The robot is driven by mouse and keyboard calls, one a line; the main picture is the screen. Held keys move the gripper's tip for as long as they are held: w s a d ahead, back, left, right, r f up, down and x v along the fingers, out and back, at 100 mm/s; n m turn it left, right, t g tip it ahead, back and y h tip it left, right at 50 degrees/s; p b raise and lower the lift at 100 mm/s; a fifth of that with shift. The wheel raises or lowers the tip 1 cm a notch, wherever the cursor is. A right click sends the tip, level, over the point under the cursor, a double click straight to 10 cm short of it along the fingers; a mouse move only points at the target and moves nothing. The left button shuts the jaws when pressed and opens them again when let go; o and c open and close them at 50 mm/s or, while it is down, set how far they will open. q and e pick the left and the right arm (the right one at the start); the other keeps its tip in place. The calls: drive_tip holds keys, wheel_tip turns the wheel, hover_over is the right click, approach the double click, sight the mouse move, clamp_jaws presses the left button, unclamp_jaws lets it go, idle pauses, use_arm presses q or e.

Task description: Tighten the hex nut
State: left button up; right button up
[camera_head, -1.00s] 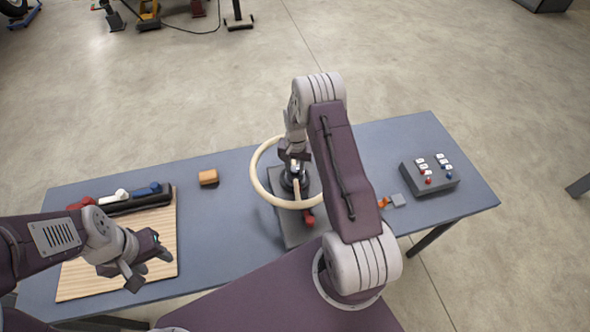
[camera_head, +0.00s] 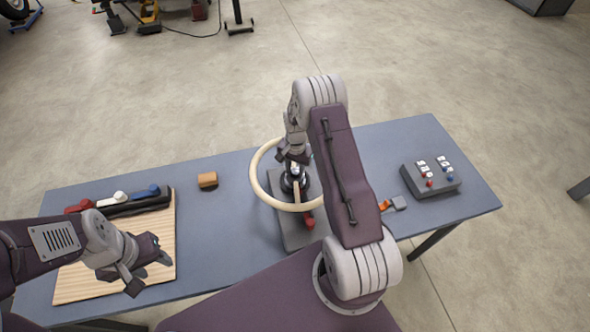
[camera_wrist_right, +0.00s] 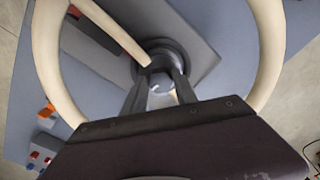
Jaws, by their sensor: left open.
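A large pale ring-shaped wheel (camera_head: 257,188) lies around a dark round hub (camera_head: 290,187) on a grey base plate (camera_head: 300,235) at the table's middle. My right gripper (camera_head: 293,160) is above the hub, pointing down. In the right wrist view my right gripper's fingers (camera_wrist_right: 160,90) stand apart, with a small light grey piece between them at the hub; it may be the hex nut, but its shape is not clear. My left gripper (camera_head: 154,272) is open and empty over the wooden board at the left.
A wooden board (camera_head: 90,283) and a dark holder with red, white and blue-ended tools (camera_head: 140,206) are at left. An orange-brown block (camera_head: 208,180) lies behind. A grey button box (camera_head: 430,180) and an orange-grey item (camera_head: 398,203) are at right.

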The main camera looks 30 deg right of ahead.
sight(295, 172)
drive_tip(key=o, duration=0.4)
wheel_tip(295, 172, up, 8)
drive_tip(key=b, duration=0.2)
drive_tip(key=shift+r+b, duration=0.1)
drive_tip(key=shift+b, duration=0.3)
drive_tip(key=shift+s+r, duration=0.1)
drive_tip(key=shift+r, duration=0.35)
